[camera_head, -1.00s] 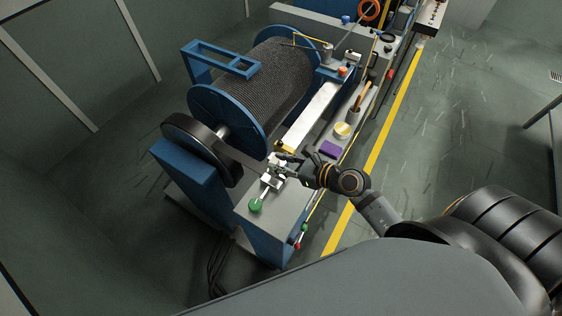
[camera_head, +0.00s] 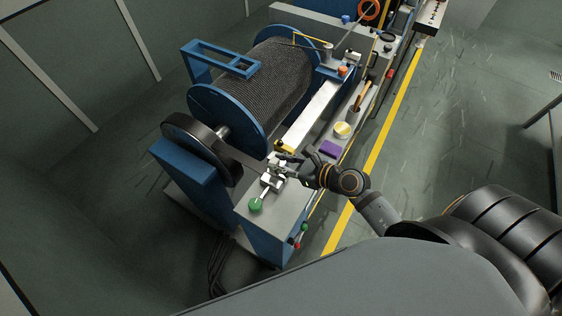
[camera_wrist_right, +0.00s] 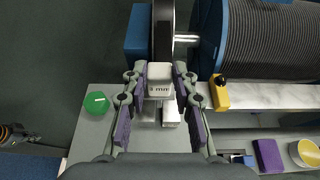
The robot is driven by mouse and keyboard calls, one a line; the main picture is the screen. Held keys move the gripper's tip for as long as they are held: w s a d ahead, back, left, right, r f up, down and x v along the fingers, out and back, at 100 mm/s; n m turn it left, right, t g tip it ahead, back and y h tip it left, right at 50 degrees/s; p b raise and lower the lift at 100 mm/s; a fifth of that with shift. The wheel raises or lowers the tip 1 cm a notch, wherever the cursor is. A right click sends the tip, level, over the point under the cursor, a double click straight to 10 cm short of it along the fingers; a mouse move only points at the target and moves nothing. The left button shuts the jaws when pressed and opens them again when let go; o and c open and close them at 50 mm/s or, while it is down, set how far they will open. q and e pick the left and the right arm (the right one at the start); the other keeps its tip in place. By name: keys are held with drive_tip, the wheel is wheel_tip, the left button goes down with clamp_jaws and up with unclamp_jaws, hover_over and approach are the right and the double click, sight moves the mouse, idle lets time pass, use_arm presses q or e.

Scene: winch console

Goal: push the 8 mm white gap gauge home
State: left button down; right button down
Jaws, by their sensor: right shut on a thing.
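The white gap gauge (camera_wrist_right: 159,77) is a small block with a dark label ending in "mm"; its digit is hard to read. My right gripper (camera_wrist_right: 160,100) is shut on it, with purple-padded fingers on either side. In the head view my right gripper (camera_head: 279,166) is at the near end of the winch, above the grey console top by the brake band. The gauge's far end meets the dark band and disc (camera_wrist_right: 163,30); I cannot tell how deep it sits. Pale metal parts (camera_wrist_right: 170,113) show beneath it.
A green knob (camera_head: 255,206) stands on the console's near corner. A yellow block (camera_wrist_right: 220,94) sits close right of the fingers. A purple block (camera_head: 329,149) and a yellow-topped round container (camera_head: 342,130) lie farther along. The cable drum (camera_head: 270,85) rises behind.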

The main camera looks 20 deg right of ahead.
drive_tip(key=shift+f+b, duration=1.65)
drive_tip(key=shift+f, duration=0.3)
drive_tip(key=c, duration=1)
unclamp_jaws()
drive_tip(key=shift+v, duration=3.8)
drive_tip(key=shift+w, duration=0.1)
